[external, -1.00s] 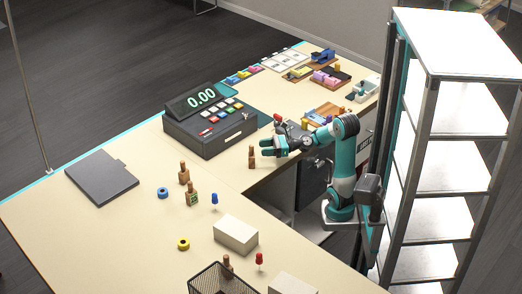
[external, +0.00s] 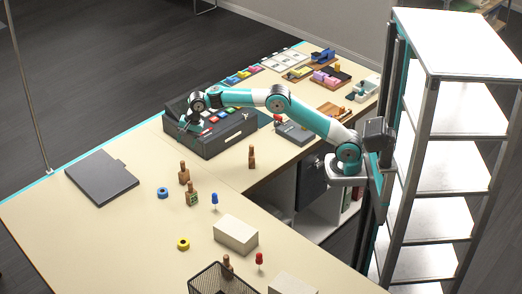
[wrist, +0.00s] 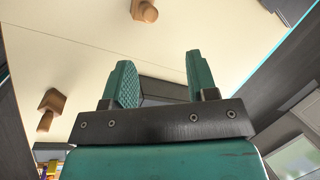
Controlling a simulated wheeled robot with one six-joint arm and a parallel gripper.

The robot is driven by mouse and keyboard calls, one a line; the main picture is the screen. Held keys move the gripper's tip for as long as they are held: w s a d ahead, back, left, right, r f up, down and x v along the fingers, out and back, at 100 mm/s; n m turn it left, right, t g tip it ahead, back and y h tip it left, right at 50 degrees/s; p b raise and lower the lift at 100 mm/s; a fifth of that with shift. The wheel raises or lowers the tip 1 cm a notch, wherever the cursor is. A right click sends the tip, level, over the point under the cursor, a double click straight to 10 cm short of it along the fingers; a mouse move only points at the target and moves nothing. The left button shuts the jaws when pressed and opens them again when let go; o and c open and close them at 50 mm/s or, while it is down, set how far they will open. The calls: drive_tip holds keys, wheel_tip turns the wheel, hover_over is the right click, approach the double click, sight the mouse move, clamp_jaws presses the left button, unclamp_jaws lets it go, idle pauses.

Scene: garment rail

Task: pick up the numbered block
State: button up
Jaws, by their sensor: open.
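A small wooden block with a knob-like top and a dark greenish marked face (external: 192,198) stands on the near desk in the external view. It looks like the numbered block, but the marking is too small to read. My gripper (external: 184,124) is at the left front of the cash register, well behind and above the block. In the wrist view my gripper (wrist: 158,75) shows two teal fingers spread apart with nothing between them. Two wooden knobbed pieces (wrist: 145,10) (wrist: 48,108) show beyond the fingers; I cannot tell which is the marked one.
The cash register (external: 225,136) is partly behind my arm. Other wooden pieces (external: 184,174) (external: 252,158), a blue tape roll (external: 162,193), a blue pin (external: 214,199), a white box (external: 236,234) and a dark folder (external: 102,178) lie around.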

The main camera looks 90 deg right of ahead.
drive_tip(key=s+a+r+g+h+p, duration=0.1)
drive_tip(key=a+r+g+p, duration=0.15)
drive_tip(key=a, duration=0.55)
drive_tip(key=s+a+r+g+p, duration=0.1)
drive_tip(key=a+r+p, duration=0.2)
drive_tip(key=a, duration=0.4)
drive_tip(key=f, duration=1.1)
drive_tip(key=shift+s+a+f, duration=0.2)
drive_tip(key=shift+s+a, duration=0.05)
drive_tip(key=shift+a, duration=0.1)
drive_tip(key=shift+w+d+f+p, duration=0.15)
drive_tip(key=shift+f+p, duration=0.45)
drive_tip(key=shift+f, duration=0.9)
drive_tip(key=shift+w+d+f+p, duration=0.15)
drive_tip(key=shift+f+p, duration=0.4)
drive_tip(key=shift+f, duration=0.9)
drive_tip(key=shift+a, duration=0.1)
clamp_jaws()
drive_tip(key=shift+r, duration=0.1)
wheel_tip(320, 180, up, 12)
drive_tip(key=b, duration=0.2)
drive_tip(key=shift+w+f+b, duration=0.1)
drive_tip(key=shift+f+b, duration=0.15)
drive_tip(key=shift+b, duration=0.15)
wheel_tip(320, 180, up, 8)
drive_tip(key=p, duration=0.4)
hover_over(190, 182)
drive_tip(key=shift+r, duration=0.2)
